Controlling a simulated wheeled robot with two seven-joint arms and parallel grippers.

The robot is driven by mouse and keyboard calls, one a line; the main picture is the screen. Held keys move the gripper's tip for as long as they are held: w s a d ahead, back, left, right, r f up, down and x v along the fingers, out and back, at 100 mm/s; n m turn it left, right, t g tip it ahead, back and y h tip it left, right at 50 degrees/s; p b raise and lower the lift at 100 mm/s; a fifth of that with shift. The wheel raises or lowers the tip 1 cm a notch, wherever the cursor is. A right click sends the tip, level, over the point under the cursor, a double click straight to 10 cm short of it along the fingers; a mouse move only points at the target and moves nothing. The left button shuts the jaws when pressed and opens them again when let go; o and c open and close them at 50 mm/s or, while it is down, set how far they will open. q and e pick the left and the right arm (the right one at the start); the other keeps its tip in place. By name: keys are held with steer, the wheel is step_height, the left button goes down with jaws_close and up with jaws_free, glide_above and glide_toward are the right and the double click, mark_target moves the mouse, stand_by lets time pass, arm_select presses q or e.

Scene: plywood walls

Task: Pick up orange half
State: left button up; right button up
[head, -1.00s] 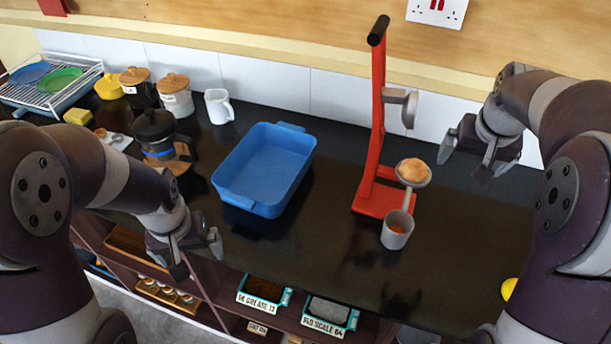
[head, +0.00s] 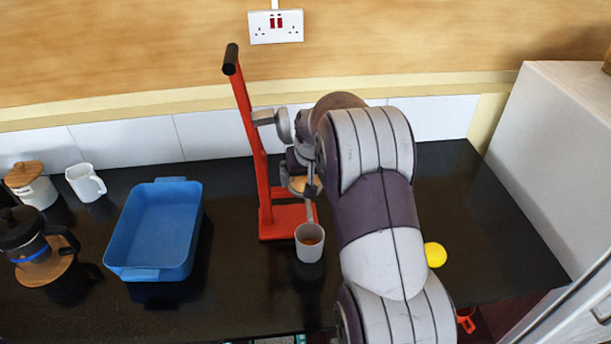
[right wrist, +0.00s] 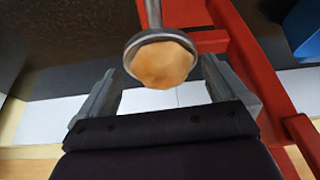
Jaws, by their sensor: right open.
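The orange half (head: 305,186) sits on the small round metal cup of the red press and is partly hidden by my right arm. In the right wrist view the orange half (right wrist: 160,65) shows its rounded tan-orange side, with the grey metal cup rim (right wrist: 128,50) around it. My right gripper (head: 300,178) is at the press, open, with one finger on each side of the orange half in the right wrist view. Gaps show between both fingers and the cup. My left gripper is out of view.
The red press (head: 262,170) stands close beside my right gripper. A blue tray (head: 155,230) is to the left, a yellow round thing (head: 435,254) to the right. The counter's right side is mostly clear.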

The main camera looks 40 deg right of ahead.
steer(key=shift+f, duration=0.1)
steer(key=shift+w, duration=0.1)
steer(key=shift+a, duration=0.15)
steer(key=c, duration=1.4)
steer(key=shift+c, duration=0.2)
